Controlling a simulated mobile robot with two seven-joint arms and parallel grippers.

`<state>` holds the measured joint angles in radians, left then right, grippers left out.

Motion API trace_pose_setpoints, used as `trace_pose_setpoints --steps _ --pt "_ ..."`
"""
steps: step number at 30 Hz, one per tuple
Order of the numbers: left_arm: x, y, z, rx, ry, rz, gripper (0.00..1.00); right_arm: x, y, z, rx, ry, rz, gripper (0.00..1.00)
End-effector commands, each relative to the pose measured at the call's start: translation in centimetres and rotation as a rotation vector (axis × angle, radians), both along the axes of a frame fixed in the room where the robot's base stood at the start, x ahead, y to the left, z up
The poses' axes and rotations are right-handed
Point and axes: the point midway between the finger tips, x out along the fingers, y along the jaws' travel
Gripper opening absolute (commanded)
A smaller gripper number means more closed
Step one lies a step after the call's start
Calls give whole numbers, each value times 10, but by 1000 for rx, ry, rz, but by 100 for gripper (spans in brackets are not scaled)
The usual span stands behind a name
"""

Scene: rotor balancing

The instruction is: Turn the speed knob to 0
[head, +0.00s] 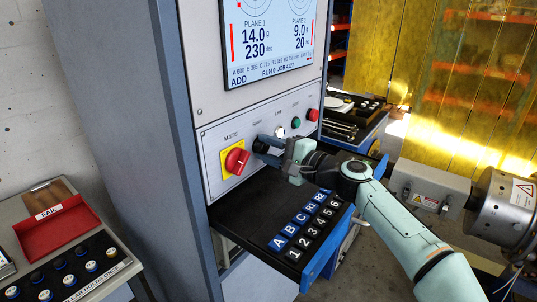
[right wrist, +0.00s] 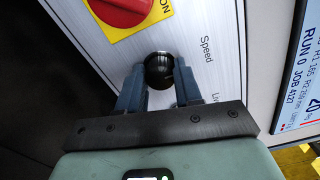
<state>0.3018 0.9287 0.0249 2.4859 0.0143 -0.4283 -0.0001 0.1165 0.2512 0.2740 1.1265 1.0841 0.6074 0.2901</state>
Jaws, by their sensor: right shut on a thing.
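The black speed knob (head: 259,147) is on the light control panel (head: 213,148), right of the red main switch. My right gripper (head: 265,149) reaches in from the right with its blue fingers on either side of the knob. In the right wrist view the round dark knob (right wrist: 158,70) sits between the two fingertips (right wrist: 158,76), beside the printed word "Speed". The gripper is shut on it. I cannot make out the knob's pointer or its scale. The screen (head: 268,40) above reads "RUN 0 JOB 4127". My left gripper is not in view.
The red main switch (head: 237,161) on its yellow plate is close left of the fingers. Green (head: 296,122) and red (head: 313,115) buttons are to the right. A red FAIL tray (head: 58,228) is at left.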

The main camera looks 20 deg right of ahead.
Motion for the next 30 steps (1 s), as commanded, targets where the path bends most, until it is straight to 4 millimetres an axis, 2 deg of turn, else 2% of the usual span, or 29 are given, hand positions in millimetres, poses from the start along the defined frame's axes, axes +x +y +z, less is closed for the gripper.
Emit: trace_pose_setpoints --steps 19,20,21,22,30 --pt "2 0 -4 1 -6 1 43 0 0 0 -39 -31 1 4" --pt "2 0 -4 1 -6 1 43 0 0 0 -39 -31 1 44" --pt "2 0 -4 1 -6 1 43 0 0 0 -39 -31 1 57" --pt "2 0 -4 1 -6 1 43 0 0 0 -39 -31 1 60" --pt "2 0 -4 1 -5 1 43 0 0 0 -39 -30 0 60"
